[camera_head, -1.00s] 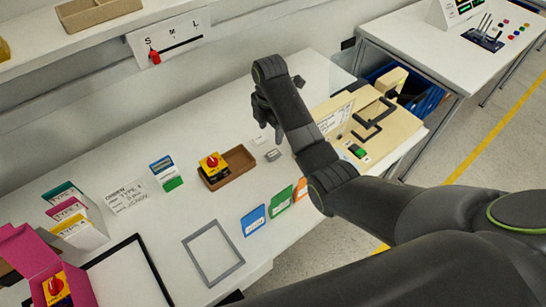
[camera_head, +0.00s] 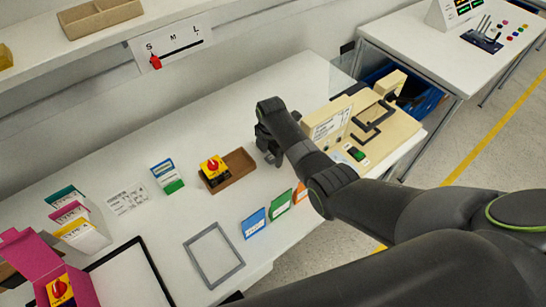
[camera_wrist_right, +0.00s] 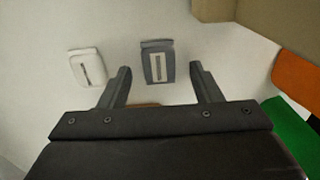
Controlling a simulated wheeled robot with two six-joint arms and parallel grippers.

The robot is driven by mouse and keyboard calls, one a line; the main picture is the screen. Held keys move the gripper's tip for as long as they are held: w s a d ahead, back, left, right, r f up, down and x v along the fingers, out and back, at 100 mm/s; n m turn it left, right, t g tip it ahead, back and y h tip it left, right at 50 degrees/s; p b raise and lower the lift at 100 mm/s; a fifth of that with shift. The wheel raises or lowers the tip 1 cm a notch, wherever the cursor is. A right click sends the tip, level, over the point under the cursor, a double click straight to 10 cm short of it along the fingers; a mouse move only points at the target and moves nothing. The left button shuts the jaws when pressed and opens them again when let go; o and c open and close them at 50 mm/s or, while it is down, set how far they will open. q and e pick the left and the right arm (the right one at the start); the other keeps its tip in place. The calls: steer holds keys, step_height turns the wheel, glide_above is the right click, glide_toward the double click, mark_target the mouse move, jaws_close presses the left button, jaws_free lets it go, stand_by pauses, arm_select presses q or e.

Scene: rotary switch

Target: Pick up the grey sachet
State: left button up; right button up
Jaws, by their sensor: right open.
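The grey sachet (camera_wrist_right: 158,62) lies flat on the white table in the right wrist view, with a pale label strip on it. My right gripper (camera_wrist_right: 164,80) is open, its two fingers apart on either side of the sachet's near end, with nothing held. A white sachet (camera_wrist_right: 86,67) lies to the left of the grey one, outside the fingers. In the head view my right gripper (camera_head: 268,152) is low over the table and hides both sachets. My left gripper is not seen.
A brown tray (camera_head: 240,163) holding a red-and-yellow rotary switch (camera_head: 213,167) is just left of my right gripper. A beige fixture (camera_head: 385,138) stands to its right. Blue, green and orange cards (camera_head: 278,203) stand nearer. The table's back strip is clear.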

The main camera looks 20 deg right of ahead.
steer(key=shift+f, duration=0.3)
steer(key=c, duration=1.1)
steer(key=shift+o, duration=0.2)
